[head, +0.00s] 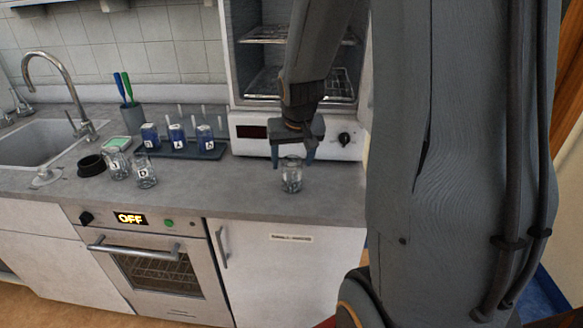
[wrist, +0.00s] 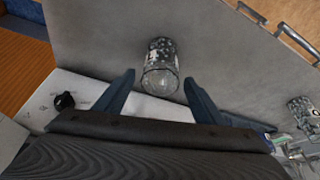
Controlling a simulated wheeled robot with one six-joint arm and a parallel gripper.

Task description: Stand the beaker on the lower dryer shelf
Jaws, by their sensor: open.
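A clear glass beaker (head: 291,177) with dark marks stands upright on the counter in front of the dryer. My gripper (head: 292,162) is open and points down, at the beaker's far side near its top. In the wrist view the beaker (wrist: 160,68) lies between and just beyond the two fingertips (wrist: 160,82), with a gap on each side. The dryer (head: 240,128) stands open behind, with wire shelves inside. The lower shelf (head: 262,84) looks empty where it shows; my arm hides part of it.
Two more glass vessels (head: 146,178) (head: 117,165) and a black ring (head: 92,166) stand left on the counter. A rack (head: 180,150) holds blue-labelled containers. The sink (head: 40,137) is far left. The counter (head: 225,190) is clear beside the beaker.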

